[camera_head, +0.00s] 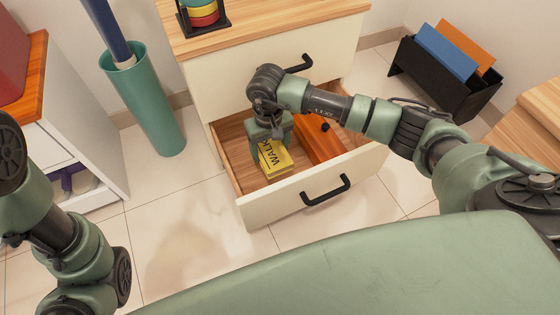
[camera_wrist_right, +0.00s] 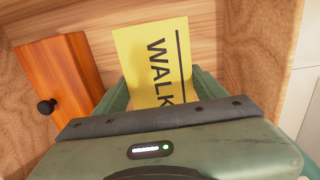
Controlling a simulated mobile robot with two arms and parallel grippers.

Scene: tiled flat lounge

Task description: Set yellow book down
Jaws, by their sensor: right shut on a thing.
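The yellow book (camera_head: 275,160) with "WALK" on its cover is inside the open lower drawer (camera_head: 228,178), toward its left part. My right gripper (camera_head: 268,146) reaches down into the drawer and is shut on the book. In the right wrist view the yellow book (camera_wrist_right: 153,60) sits between the green fingers, with its lower end hidden by the gripper. I cannot tell whether the book touches the drawer floor. Part of my left arm shows at the left of the head view, but its gripper is not visible.
An orange wooden box (camera_head: 320,140) with a black knob lies in the drawer, right of the book. A green umbrella stand (camera_head: 148,110) stands left of the drawer unit. A black rack (camera_head: 445,88) with folders stands at the back right.

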